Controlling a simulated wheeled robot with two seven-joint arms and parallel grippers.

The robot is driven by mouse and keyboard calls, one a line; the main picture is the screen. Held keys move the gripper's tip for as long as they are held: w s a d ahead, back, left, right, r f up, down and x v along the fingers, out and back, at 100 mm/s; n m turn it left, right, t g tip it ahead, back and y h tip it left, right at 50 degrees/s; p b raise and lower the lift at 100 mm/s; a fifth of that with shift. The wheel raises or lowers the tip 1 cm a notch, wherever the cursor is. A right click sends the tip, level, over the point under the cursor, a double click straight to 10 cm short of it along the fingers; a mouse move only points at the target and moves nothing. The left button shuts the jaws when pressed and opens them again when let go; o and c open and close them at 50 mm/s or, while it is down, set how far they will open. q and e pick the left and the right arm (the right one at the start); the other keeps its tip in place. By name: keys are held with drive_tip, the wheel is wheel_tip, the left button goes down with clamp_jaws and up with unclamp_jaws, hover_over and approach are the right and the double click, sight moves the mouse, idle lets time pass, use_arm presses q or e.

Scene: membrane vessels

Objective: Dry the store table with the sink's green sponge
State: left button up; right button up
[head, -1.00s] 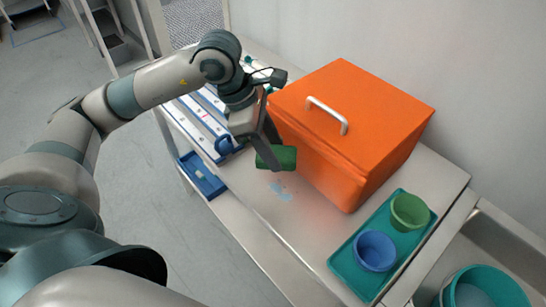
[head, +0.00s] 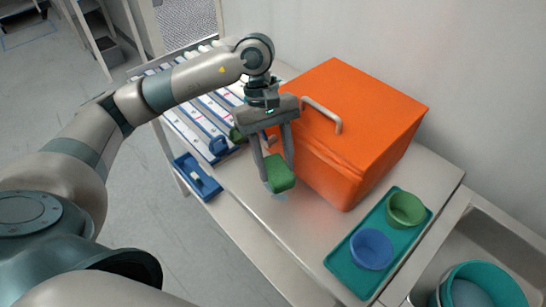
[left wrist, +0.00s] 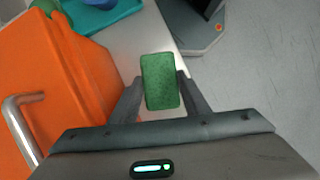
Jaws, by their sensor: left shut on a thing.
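My left gripper (head: 277,172) is shut on the green sponge (head: 281,175), holding it over the store table (head: 232,190), just in front of the orange box. In the left wrist view the sponge (left wrist: 161,82) sits between the two fingers. A small bluish wet patch (head: 280,196) shows on the table at the sponge's lower edge; the rest of it is hidden by the sponge. I cannot tell whether the sponge touches the table. My right gripper is not in view.
An orange box (head: 350,120) with a handle stands close to the right of my gripper. A teal tray (head: 344,271) holds a blue cup (head: 372,249) and a green cup (head: 406,209).

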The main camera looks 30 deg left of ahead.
use_arm(q)
drive_tip(key=m, duration=0.2)
drive_tip(key=m+g+y, duration=0.1)
drive_tip(key=m, duration=0.3)
drive_tip(key=shift+s+d+f+y, duration=0.1)
drive_tip(key=shift+d+f+y, duration=0.05)
drive_tip(key=shift+d+y, duration=0.25)
drive_tip(key=m+y, duration=0.1)
drive_tip(key=m, duration=0.3)
drive_tip(key=shift+m+g+y, duration=0.3)
drive_tip(key=shift+g+y, duration=0.1)
drive_tip(key=shift+d, duration=0.1)
